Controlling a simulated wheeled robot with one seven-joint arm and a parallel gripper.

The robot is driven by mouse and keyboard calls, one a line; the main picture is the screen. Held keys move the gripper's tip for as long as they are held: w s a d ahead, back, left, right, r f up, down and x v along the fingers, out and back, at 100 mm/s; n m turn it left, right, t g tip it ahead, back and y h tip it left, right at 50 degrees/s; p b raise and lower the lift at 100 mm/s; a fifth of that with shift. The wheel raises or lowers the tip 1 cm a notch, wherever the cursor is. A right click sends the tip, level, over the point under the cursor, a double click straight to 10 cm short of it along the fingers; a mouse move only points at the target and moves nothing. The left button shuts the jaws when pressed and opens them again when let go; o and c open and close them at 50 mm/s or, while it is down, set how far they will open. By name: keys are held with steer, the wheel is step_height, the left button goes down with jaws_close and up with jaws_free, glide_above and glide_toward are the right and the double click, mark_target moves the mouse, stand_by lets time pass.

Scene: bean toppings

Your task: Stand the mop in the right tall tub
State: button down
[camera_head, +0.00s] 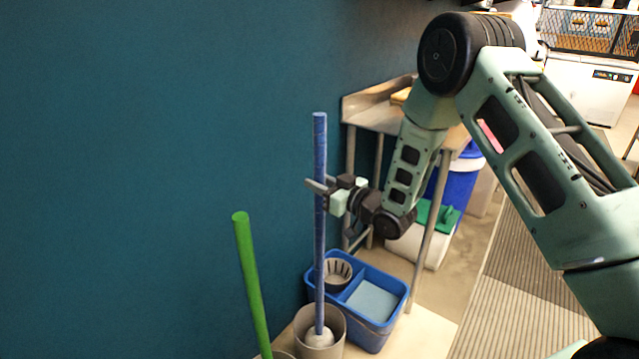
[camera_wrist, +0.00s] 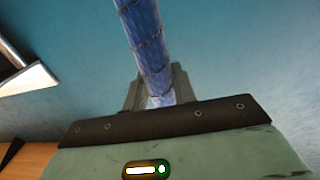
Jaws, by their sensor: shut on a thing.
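The mop (camera_head: 320,235) has a long blue handle and a whitish head, and stands nearly upright. Its head (camera_head: 319,337) is inside the grey-beige right tall tub (camera_head: 337,347); whether it touches the bottom is hidden by the tub wall. My gripper (camera_head: 318,189) is shut on the upper part of the blue handle. In the wrist view the handle (camera_wrist: 146,45) passes between the two fingers (camera_wrist: 157,88). A green handle (camera_head: 249,280) leans at the left, its lower end by the rim of another tub (camera_head: 283,355) that is mostly cut off.
A blue mop bucket (camera_head: 400,300) with a round wringer basket (camera_head: 338,271) stands right behind the right tub. A metal table (camera_head: 372,112) stands behind my forearm. A teal wall (camera_head: 130,150) fills the left. Striped matting (camera_head: 510,270) lies at right.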

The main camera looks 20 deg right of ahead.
steer(key=c, duration=1.1)
jaws_free()
steer(key=shift+o, duration=0.2)
steer(key=b+v, duration=0.2)
steer(key=v, duration=1.5)
steer(key=shift+s, duration=0.25)
steer(key=shift+r, duration=0.1)
